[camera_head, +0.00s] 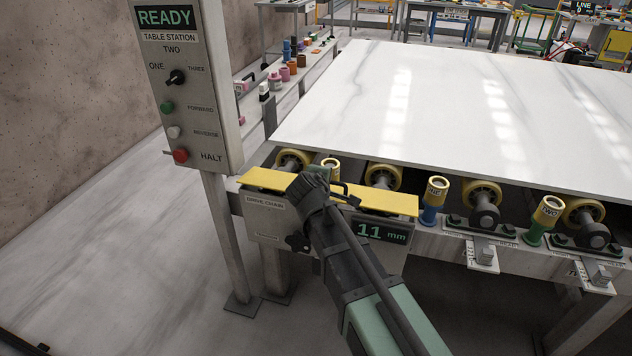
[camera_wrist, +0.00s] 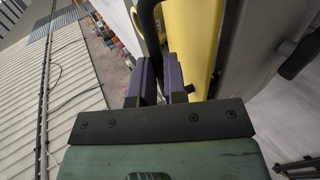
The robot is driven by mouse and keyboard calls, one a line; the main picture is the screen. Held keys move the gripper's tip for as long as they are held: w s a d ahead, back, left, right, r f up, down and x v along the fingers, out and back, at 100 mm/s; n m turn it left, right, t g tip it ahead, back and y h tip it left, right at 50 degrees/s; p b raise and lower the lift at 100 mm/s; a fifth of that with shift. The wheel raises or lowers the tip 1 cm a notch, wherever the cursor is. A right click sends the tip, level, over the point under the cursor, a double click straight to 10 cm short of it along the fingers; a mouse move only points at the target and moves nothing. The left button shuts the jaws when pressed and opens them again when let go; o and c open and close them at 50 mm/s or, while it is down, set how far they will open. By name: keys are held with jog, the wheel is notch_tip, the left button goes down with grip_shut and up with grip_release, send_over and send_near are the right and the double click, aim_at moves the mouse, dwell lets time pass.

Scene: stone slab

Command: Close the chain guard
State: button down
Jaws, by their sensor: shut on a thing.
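The chain guard is a long yellow plate (camera_head: 270,180) along the top of a grey housing (camera_head: 268,222) marked DRIVE CHAIN, at the front edge of the slab table. Whether the guard is fully down cannot be told. My gripper (camera_wrist: 160,75) is shut on the guard's black handle (camera_wrist: 150,22), which passes between the two purple-lined fingers in the wrist view. The guard's yellow face (camera_wrist: 192,35) rises just beside the fingers there. In the head view my dark wrist hides the guard's middle and most of the grip.
A white stone slab (camera_head: 450,110) lies on yellow rollers behind the guard. A dark display (camera_head: 382,232) reads 11 mm. A control post (camera_head: 180,90) reading READY stands to the left. Blue and green pegs (camera_head: 432,203) stand to the right. Open floor lies at the left front.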

jog(key=shift+s+a+f+b, duration=0.1)
jog(key=shift+s+f+b, duration=0.15)
jog(key=shift+f+b, duration=0.25)
jog(key=shift+s+f+b, duration=0.25)
jog(key=shift+f, duration=0.35)
jog(key=shift+s+f+b, duration=0.4)
jog(key=shift+f+b, duration=0.05)
jog(key=shift+b, duration=0.05)
jog(key=c, duration=1.2)
grip_release()
jog(key=shift+o, duration=0.2)
jog(key=p+v, duration=0.5)
jog(key=v, duration=0.6)
jog(key=shift+p, duration=0.4)
jog(key=shift+w+a+r, duration=0.1)
jog(key=shift+w, duration=0.1)
